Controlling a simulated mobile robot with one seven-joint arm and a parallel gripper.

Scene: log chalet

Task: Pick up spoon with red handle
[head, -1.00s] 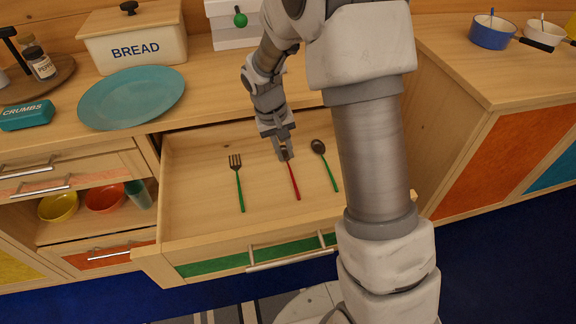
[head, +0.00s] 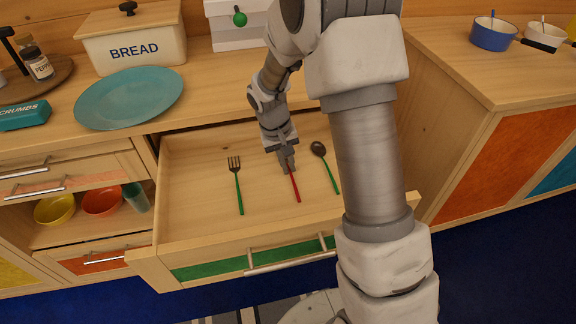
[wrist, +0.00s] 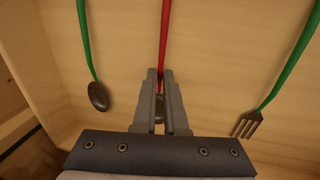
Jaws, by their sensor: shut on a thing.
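The spoon with a red handle (head: 295,187) lies in the open drawer (head: 200,220), between a green-handled fork and a green-handled spoon. My gripper (head: 287,165) is down in the drawer at the spoon's far end. In the wrist view the red handle (wrist: 165,40) runs up and away from my gripper (wrist: 161,78). The fingers are shut on the spoon near its neck, and the dark bowl shows partly between them. I cannot tell whether the spoon is clear of the drawer floor.
The green-handled fork (head: 236,180) lies to the left and the green-handled spoon (head: 325,165) close to the right. The drawer's walls surround them. A teal plate (head: 130,98) and a bread box (head: 135,48) stand on the counter behind.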

